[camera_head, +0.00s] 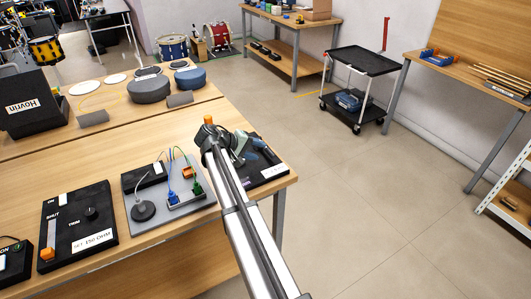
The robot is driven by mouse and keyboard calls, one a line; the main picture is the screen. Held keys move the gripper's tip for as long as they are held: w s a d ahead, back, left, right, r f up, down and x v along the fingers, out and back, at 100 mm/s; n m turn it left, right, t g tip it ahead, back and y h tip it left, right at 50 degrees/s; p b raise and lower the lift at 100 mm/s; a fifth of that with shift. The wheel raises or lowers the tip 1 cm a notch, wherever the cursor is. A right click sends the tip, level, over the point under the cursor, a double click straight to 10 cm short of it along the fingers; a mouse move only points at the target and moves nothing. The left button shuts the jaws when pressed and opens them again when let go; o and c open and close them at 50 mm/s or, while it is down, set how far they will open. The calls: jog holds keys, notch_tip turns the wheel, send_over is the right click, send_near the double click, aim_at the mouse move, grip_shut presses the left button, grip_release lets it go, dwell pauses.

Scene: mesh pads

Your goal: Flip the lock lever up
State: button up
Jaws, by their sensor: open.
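A black panel (274,180) with a white label lies at the right end of the near wooden table, partly hidden by my arm. A dark blue-grey lever-like part (266,152) shows on it; I cannot tell for sure that it is the lock lever. An orange knob (208,120) shows just above my arm's end, and what it belongs to is hidden. My gripper (243,146) is open, over or beside the panel's left part. Its fingers are small and blurred, and I cannot tell whether they touch anything.
Left of my arm, a grey board (150,228) carries a black knob, cables and a socket strip (187,196). A black slider panel (78,226) lies farther left. Round pads (149,90) and a black box (32,105) stand behind.

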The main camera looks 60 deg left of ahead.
aim_at(269, 153)
jog(key=shift+x, duration=2.55)
jog(key=shift+c, duration=0.5)
grip_shut()
